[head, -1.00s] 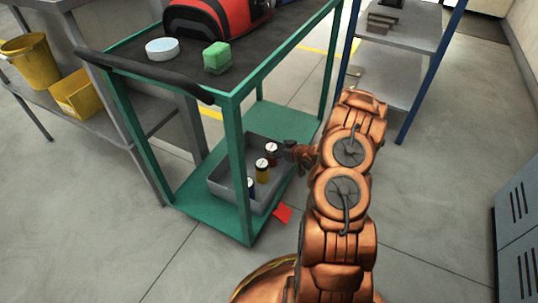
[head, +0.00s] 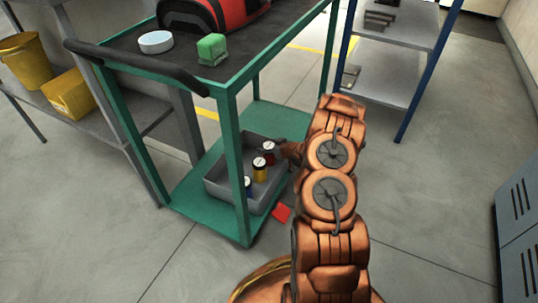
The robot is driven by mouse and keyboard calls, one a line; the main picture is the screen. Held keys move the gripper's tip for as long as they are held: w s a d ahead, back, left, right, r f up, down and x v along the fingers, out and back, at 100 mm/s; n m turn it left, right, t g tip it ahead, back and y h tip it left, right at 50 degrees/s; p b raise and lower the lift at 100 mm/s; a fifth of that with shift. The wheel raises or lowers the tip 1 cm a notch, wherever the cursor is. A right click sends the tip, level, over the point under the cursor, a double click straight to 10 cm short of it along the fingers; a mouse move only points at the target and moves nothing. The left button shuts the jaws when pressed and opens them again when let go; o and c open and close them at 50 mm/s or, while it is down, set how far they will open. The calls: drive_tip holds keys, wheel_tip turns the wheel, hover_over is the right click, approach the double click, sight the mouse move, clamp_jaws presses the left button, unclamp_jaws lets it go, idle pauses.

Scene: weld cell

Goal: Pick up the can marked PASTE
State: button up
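A grey tray (head: 217,188) stands on the lower shelf of a green cart and holds three upright cans with pale lids. A red can (head: 269,157) is at the back, a yellow can (head: 260,173) in the middle. A blue can (head: 248,186) is in front, mostly hidden by the cart's front leg. Their markings are too small to read, so I cannot tell which says PASTE. My gripper (head: 280,150) is at the tray's right side, up against the red can in the picture. Its fingers are small and dark; whether they touch or grip the can is unclear.
The cart's top (head: 130,60) hangs over the tray, with a white round tub (head: 155,42), a green block (head: 212,49) and a red-black case (head: 215,12). A cart leg (head: 232,165) stands before the tray. A red piece (head: 281,213) lies by the cart. Floor at right is clear.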

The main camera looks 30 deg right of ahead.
drive_tip(key=c, duration=1.2)
